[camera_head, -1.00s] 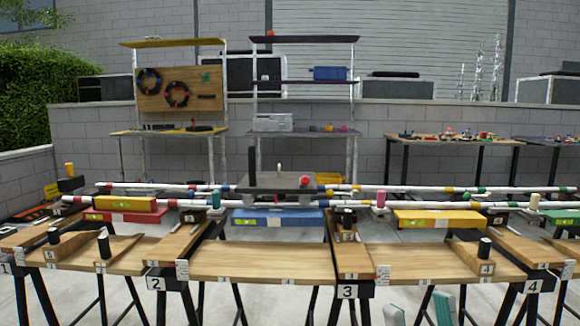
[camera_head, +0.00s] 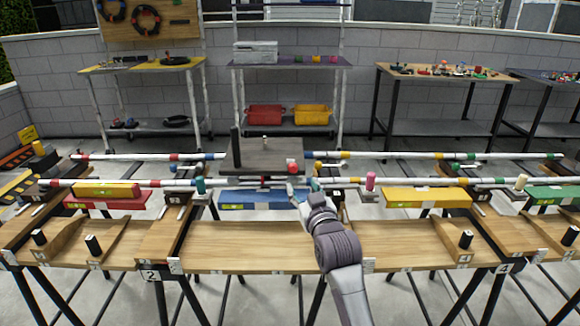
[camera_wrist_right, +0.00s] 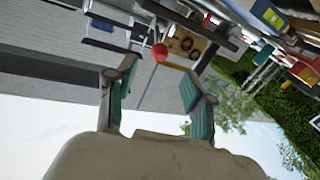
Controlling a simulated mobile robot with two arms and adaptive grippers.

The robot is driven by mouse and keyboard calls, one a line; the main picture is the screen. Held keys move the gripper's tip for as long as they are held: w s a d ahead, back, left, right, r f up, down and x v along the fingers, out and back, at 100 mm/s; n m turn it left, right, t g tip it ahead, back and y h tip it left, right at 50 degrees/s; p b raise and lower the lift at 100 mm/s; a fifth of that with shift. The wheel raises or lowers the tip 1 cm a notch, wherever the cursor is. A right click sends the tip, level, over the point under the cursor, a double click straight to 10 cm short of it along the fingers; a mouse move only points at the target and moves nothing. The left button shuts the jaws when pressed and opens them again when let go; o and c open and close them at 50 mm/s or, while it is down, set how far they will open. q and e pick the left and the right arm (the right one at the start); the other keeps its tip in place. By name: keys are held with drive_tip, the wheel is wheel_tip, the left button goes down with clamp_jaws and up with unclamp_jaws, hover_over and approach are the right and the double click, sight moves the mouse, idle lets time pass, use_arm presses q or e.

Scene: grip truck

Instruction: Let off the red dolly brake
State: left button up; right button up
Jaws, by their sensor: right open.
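The dolly (camera_head: 255,153) is a dark flat cart on the white rails, with a black post at its left side. A round red knob (camera_head: 293,167) sits at its front right corner; I take it for the brake. My right gripper (camera_head: 303,188) is open, just in front of and slightly below the knob in the head view. In the right wrist view the red knob (camera_wrist_right: 160,52) appears between and beyond the open fingers (camera_wrist_right: 157,88), apart from them as far as I can tell. My left gripper is not in view.
White banded rails (camera_head: 120,184) cross the scene above wooden benches (camera_head: 245,245). A blue block (camera_head: 250,199) lies below the dolly, a yellow one (camera_head: 425,197) to the right. A teal peg (camera_head: 200,185) and a pink peg (camera_head: 370,181) stand by the front rail.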

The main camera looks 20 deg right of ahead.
sight(294, 172)
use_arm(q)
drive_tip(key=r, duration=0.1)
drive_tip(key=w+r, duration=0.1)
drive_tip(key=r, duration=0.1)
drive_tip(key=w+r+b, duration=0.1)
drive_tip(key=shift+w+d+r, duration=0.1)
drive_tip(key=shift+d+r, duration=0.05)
use_arm(e)
drive_tip(key=w, duration=1)
drive_tip(key=shift+w+d, duration=0.1)
drive_tip(key=shift+d, duration=0.05)
clamp_jaws()
